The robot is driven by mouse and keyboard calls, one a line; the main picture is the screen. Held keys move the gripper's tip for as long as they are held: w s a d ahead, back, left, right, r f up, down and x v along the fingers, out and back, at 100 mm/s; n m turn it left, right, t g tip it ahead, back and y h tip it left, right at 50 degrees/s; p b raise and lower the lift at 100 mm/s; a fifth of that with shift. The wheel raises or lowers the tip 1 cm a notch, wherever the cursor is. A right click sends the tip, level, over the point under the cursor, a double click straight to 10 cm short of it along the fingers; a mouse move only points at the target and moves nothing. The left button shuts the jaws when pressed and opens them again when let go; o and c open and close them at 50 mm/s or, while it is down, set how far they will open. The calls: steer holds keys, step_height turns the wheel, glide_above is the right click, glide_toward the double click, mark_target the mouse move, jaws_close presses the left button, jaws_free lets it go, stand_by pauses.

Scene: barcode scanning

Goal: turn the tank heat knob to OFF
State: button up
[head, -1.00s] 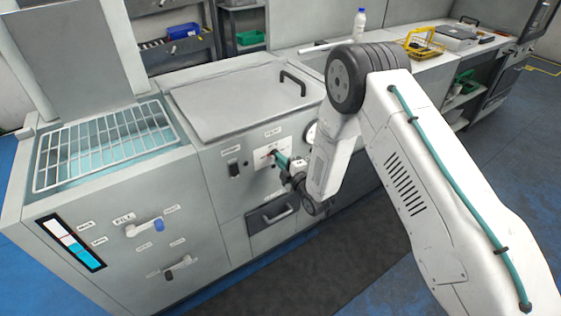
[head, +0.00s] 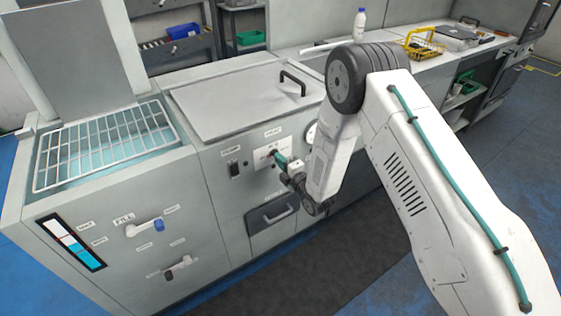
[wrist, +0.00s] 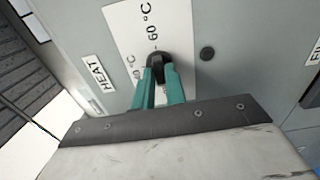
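The tank heat knob (wrist: 156,60) is black and sits on a white dial plate (wrist: 128,22) marked "60 °C", beside a "HEAT" label (wrist: 97,74). In the wrist view, the teal fingers of my gripper (wrist: 158,72) reach the knob from both sides and appear shut on it. The fingers cover part of the knob and plate, so the knob's exact setting is hard to read. In the head view, my gripper (head: 279,159) is at the dial plate (head: 262,157) on the tank front.
A switch (head: 234,169) is left of the dial, and a drawer handle (head: 277,213) is below it. A closed lid (head: 235,100) covers the tank top. The fill lever (head: 145,227) and a wire rack (head: 100,145) are at left.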

steer(key=o, duration=0.3)
steer(key=shift+a, duration=0.1)
steer(key=v, duration=0.8)
